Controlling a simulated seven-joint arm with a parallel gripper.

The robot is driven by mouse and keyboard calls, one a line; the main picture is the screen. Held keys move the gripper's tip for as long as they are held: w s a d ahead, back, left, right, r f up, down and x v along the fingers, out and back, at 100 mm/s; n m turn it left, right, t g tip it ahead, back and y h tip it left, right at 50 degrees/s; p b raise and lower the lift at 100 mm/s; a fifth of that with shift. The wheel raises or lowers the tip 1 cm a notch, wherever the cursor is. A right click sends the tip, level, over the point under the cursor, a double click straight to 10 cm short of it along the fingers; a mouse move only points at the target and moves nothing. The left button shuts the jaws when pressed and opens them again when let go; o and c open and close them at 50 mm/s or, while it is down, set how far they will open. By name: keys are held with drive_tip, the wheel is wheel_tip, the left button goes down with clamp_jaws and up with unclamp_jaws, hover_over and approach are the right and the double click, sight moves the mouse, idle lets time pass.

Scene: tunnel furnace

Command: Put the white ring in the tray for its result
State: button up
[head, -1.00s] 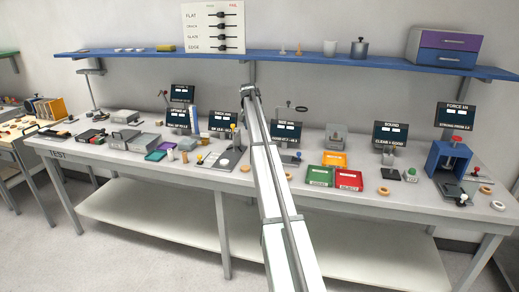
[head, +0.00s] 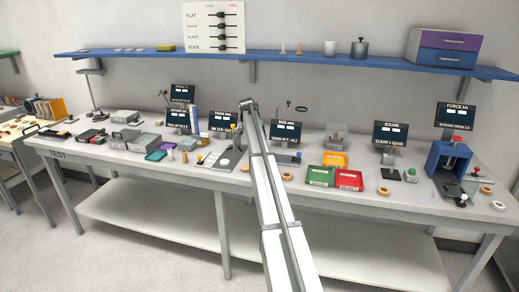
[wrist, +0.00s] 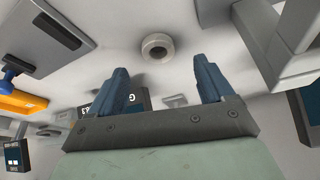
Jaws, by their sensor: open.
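In the head view a white ring (head: 497,206) lies flat near the right end of the bench. In the wrist view a pale grey-white ring (wrist: 157,46) lies on a light surface beyond my gripper (wrist: 165,80); I cannot tell whether it is the same ring. The gripper's two blue fingers are wide apart with nothing held. My arm hides the gripper in the head view. A green tray marked GOOD (head: 320,175) and a red tray marked REJECT (head: 349,179) stand side by side right of my arm, with an orange tray (head: 334,159) behind.
Tan rings (head: 383,191) lie scattered along the bench. A blue press (head: 447,158) stands at the right, near a sound display (head: 390,133). Several instruments crowd the left half. A blue shelf (head: 290,63) runs above. The bench's front edge by the red tray is mostly clear.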

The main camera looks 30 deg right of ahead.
drive_tip(key=shift+x, duration=2.7)
drive_tip(key=shift+s+d, duration=0.1)
drive_tip(key=shift+s, duration=0.05)
drive_tip(key=c, duration=1.2)
drive_tip(key=shift+r, duration=0.1)
